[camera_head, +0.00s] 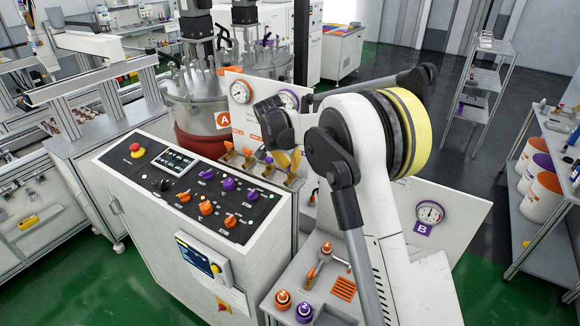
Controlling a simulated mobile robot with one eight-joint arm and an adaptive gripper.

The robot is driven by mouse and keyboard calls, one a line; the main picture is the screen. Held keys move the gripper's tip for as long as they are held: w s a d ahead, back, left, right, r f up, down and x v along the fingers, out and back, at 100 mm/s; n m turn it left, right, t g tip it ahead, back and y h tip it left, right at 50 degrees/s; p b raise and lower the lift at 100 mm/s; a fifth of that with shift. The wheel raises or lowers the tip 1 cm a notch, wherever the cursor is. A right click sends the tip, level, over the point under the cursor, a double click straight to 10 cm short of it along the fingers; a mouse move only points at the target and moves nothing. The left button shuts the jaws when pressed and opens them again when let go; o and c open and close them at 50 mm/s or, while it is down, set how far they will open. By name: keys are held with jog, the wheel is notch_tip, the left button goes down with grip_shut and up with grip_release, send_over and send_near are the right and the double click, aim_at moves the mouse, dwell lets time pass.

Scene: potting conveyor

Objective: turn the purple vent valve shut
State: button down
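I cannot make out for certain which part is the purple vent valve. A small purple piece (268,159) shows in the row of brass-coloured fittings along the back edge of the control console (150,195), and my arm covers the area to its right. An orange-handled valve (323,258) stands on the lower right ledge, near an orange slotted grille (343,288). The dark end of my arm, seemingly my gripper (272,122), is above the back of the console, in front of the gauge panel. Its fingers are not clear, and I see nothing held in it.
The console has purple knobs (228,183), orange knobs (206,208) and a red stop button (135,147). A metal vessel marked A (195,100) stands behind it. A gauge panel marked B (455,205) is right of my arm. Shelving with tubs (535,190) stands far right.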

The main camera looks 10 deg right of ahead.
jog(key=shift+n, duration=0.3)
jog(key=n, duration=0.1)
jog(key=n+t+y+b, duration=0.1)
jog(key=n, duration=0.1)
jog(key=shift+d+f+n, duration=0.1)
jog(key=shift+d+n, duration=0.05)
jog(key=shift+n, duration=0.15)
jog(key=n+y+b, duration=0.1)
jog(key=n+y, duration=0.1)
jog(key=n, duration=0.2)
jog(key=shift+n, duration=0.3)
jog(key=n+y, duration=0.1)
jog(key=n, duration=0.3)
jog(key=shift+d+y+b, duration=0.1)
jog(key=shift+y+b, duration=0.3)
jog(key=n, duration=0.2)
jog(key=n+y, duration=0.1)
jog(key=n, duration=0.1)
jog(key=shift+n+g+y, duration=0.3)
jog(key=shift+n+g, duration=0.1)
jog(key=c, duration=1.5)
grip_release()
